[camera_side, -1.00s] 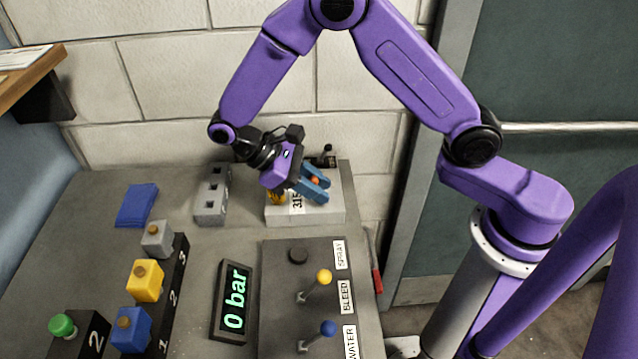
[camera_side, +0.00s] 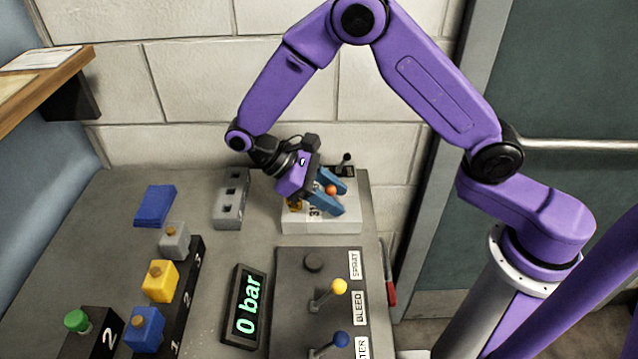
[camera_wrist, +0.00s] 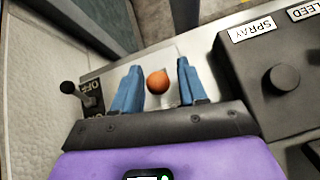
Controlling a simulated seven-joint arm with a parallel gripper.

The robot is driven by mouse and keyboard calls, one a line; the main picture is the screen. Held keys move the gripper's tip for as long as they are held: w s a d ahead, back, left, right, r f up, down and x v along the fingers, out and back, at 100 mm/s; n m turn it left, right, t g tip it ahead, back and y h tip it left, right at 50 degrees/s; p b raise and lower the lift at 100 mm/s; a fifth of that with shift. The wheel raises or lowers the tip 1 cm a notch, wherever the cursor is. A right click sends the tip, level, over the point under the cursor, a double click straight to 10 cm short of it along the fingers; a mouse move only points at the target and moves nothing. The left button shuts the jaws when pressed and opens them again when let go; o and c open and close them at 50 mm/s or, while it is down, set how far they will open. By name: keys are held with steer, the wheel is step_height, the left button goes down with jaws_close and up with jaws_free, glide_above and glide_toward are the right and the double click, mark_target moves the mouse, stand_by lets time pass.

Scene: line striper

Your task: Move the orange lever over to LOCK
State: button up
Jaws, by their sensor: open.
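The orange lever knob (camera_side: 330,190) stands over the white box (camera_side: 318,222) at the back of the bench. My gripper (camera_side: 332,194) is open, with its blue fingers on either side of the knob. In the wrist view the orange knob (camera_wrist: 158,82) sits between the two blue fingers (camera_wrist: 158,88), with gaps on both sides, a little nearer the left one. The lever's shaft and any LOCK marking are hidden or not readable.
A small black lever (camera_side: 345,160) with an OFF plate stands close behind the gripper. A dark panel (camera_side: 285,285) with yellow (camera_side: 339,286) and blue (camera_side: 341,339) knobbed levers lies in front. A grey block (camera_side: 231,200) stands to the left.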

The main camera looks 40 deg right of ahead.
steer(key=v, duration=1.1)
steer(key=shift+w+a+r, duration=0.2)
steer(key=shift+a, duration=0.05)
steer(key=s+d+n+t+y, duration=0.2)
steer(key=s+d, duration=0.3)
steer(key=s, duration=0.3)
steer(key=s+d+r+n+t+y, duration=0.1)
steer(key=s+d+n+t+y, duration=0.1)
steer(key=s+d, duration=0.3)
steer(key=s+d+n+t+y, duration=0.2)
steer(key=s+d+t, duration=0.2)
steer(key=s, duration=0.7)
steer(key=shift+s+d+r+y, duration=0.25)
steer(key=shift+d+r+y, duration=0.05)
steer(key=shift+d, duration=0.25)
